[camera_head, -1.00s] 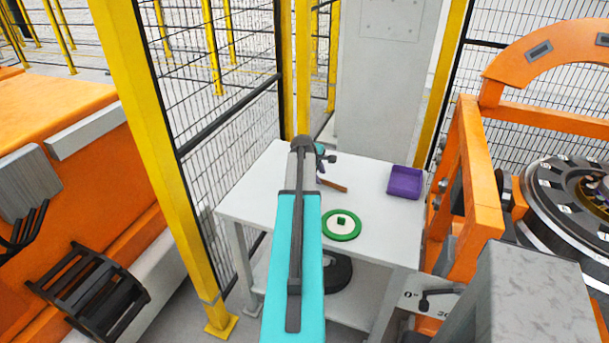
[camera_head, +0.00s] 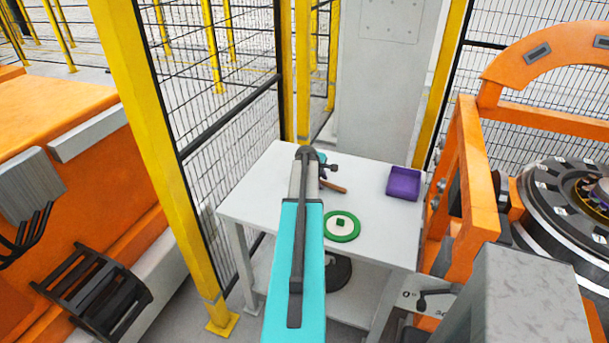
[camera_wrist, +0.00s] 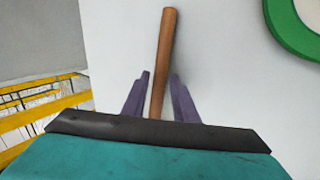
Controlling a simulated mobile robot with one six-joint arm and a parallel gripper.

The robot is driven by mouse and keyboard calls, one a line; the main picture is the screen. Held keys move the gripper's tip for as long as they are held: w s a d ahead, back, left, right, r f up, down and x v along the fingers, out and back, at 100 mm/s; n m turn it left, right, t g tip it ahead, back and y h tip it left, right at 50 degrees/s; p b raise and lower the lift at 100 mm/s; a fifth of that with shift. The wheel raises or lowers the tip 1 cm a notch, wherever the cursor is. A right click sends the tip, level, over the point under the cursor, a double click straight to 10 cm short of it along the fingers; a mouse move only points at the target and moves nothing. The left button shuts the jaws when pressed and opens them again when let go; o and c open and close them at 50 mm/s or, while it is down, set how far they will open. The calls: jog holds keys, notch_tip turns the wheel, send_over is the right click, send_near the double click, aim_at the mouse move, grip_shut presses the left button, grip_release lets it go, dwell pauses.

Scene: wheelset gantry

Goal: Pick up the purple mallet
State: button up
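The mallet's brown wooden handle (camera_head: 334,187) lies on the white table, just right of the end of my arm. In the wrist view the handle (camera_wrist: 163,60) runs up the picture between the two purple-grey fingers of my gripper (camera_wrist: 160,85). The fingers stand apart, one on each side, with a gap at least on the left, so my gripper looks open around the handle. No purple mallet head can be made out; the handle's lower end is hidden behind my gripper body. In the head view my arm hides most of my gripper.
The white table (camera_head: 265,190) also holds a purple tray (camera_head: 404,184) and a green-rimmed round plate (camera_head: 342,238) with a small green block (camera_head: 341,222). A grey column (camera_head: 383,90) stands behind. Yellow-post fencing is left, an orange gantry (camera_head: 478,180) right.

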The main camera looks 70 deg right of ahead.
jog(key=shift+f, duration=0.1)
dwell(0.5)
grip_shut()
jog(key=shift+d, duration=0.1)
jog(key=shift+r+b, duration=1)
jog(key=shift+r, duration=0.6)
jog(key=s+a+b, duration=0.1)
jog(key=s+a, duration=0.2)
jog(key=s, duration=0.1)
jog(key=s+a+r+b, duration=0.1)
jog(key=s+a+b, duration=0.1)
jog(key=s+a, duration=0.1)
jog(key=s+a+b, duration=0.1)
jog(key=s+a, duration=0.3)
jog(key=a, duration=0.1)
jog(key=shift+s+r+b, duration=0.3)
jog(key=shift+r, duration=0.1)
